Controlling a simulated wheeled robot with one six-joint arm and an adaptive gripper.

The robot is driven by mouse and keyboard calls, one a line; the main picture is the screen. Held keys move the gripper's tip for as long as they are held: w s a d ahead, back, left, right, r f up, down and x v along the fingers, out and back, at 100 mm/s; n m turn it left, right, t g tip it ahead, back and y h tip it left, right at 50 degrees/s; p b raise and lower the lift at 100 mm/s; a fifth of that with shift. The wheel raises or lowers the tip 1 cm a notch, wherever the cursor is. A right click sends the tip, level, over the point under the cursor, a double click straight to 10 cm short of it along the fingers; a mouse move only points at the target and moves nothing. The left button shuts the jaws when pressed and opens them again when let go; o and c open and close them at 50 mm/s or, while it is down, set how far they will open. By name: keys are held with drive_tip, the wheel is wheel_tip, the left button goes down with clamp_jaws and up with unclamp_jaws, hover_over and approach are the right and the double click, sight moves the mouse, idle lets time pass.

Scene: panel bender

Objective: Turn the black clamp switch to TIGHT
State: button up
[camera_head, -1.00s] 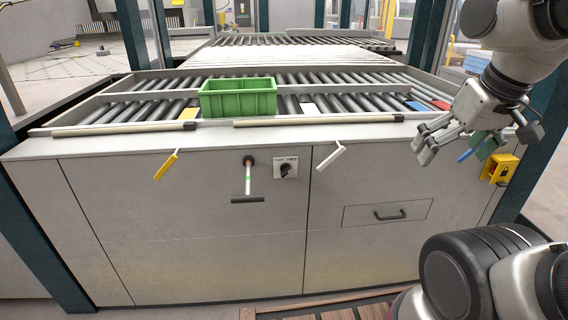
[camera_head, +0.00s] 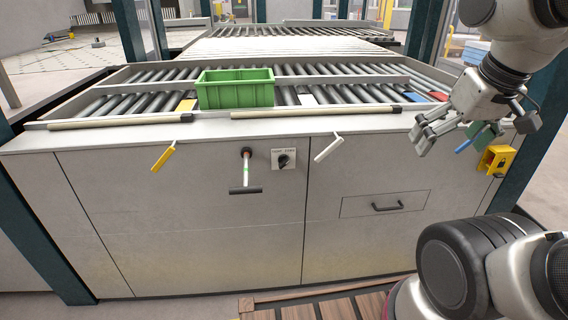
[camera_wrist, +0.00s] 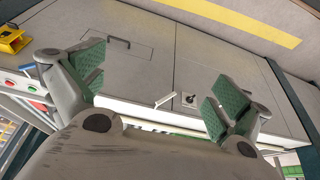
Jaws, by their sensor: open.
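The black clamp switch (camera_head: 283,160) is a small dark knob on a pale square plate on the cabinet front, between the T-handle and the white lever. Its plate lettering is too small to read surely. It also shows in the wrist view (camera_wrist: 188,99), between my fingers but well beyond them. My gripper (camera_head: 440,138) is at the right, in front of the cabinet and apart from the switch. In the wrist view my gripper (camera_wrist: 155,95) is open and empty, with green finger pads.
A black T-handle (camera_head: 245,189), a yellow lever (camera_head: 163,157) and a white lever (camera_head: 328,147) stick out of the cabinet front. A drawer handle (camera_head: 387,207) is lower right. A yellow bracket (camera_head: 495,160) is at the right end. A green crate (camera_head: 236,94) sits on the rollers.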

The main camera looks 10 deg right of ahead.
drive_tip(key=shift+a, duration=0.1)
drive_tip(key=c, duration=0.3)
drive_tip(key=w+a+f+g, duration=0.1)
drive_tip(key=f, duration=0.1)
drive_tip(key=a+f+n+g, duration=0.1)
drive_tip(key=a+f, duration=0.1)
drive_tip(key=w+a+f+n+g, duration=0.1)
drive_tip(key=f, duration=0.1)
drive_tip(key=shift+w+a+f+g, duration=0.3)
drive_tip(key=shift+w+a, duration=0.05)
drive_tip(key=c, duration=1.2)
drive_tip(key=w+a+f+n+g, duration=0.15)
drive_tip(key=w+a+f, duration=0.35)
drive_tip(key=a+f, duration=0.65)
drive_tip(key=m+t, duration=1.3)
drive_tip(key=t, duration=0.6)
approach(285, 165)
drive_tip(key=w, duration=0.3)
drive_tip(key=shift+h, duration=0.3)
drive_tip(key=w, duration=0.7)
drive_tip(key=shift+r, duration=0.15)
clamp_jaws()
